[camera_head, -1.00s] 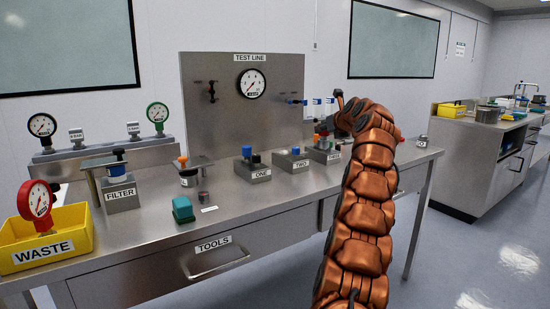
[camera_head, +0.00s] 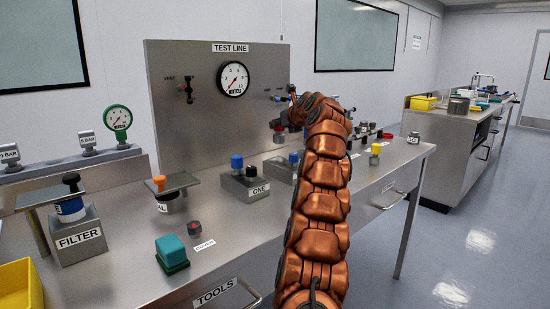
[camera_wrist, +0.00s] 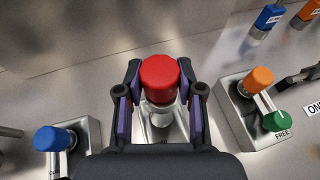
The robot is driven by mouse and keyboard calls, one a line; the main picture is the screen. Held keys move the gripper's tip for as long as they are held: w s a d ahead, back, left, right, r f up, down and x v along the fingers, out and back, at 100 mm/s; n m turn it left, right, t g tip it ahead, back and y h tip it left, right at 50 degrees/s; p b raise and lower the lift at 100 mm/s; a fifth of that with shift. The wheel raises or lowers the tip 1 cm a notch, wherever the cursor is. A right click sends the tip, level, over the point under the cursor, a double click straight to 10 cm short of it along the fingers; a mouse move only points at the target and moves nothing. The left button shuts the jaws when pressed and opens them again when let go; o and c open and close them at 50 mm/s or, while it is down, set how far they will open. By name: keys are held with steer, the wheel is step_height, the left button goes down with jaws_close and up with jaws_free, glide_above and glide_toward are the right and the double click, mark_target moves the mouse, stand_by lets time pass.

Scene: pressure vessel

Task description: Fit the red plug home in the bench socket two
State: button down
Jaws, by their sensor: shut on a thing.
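My gripper (camera_wrist: 160,92) is shut on the red plug (camera_wrist: 160,74), with one finger on each side of it. A shiny metal part (camera_wrist: 160,115) shows just under the plug, over a grey block between the fingers. I cannot tell whether the plug touches that block. In the head view my gripper (camera_head: 280,130) hangs above the second bench block (camera_head: 278,170), which carries a blue-topped part (camera_head: 293,158).
Block ONE (camera_head: 245,185) stands to the left with blue and black tops. In the wrist view, a blue-topped part (camera_wrist: 52,138) is at left and a block marked FREE (camera_wrist: 250,122) with orange and green parts at right. The test panel (camera_head: 265,110) rises behind.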

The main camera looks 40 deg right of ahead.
mark_target(280, 136)
steer(key=f, duration=0.1)
steer(key=f+b, duration=0.1)
steer(key=f, duration=0.1)
steer(key=f+b, duration=0.1)
steer(key=shift+a+f, duration=0.2)
steer(key=shift+a, duration=0.05)
steer(key=shift+d+f+b, duration=0.1)
steer(key=shift+f+b, duration=0.8)
steer(key=shift+f, duration=1.25)
steer(key=c, duration=0.7)
jaws_free()
steer(key=shift+p+v, duration=0.8)
steer(key=shift+v, duration=5.2)
steer(key=shift+f, duration=0.15)
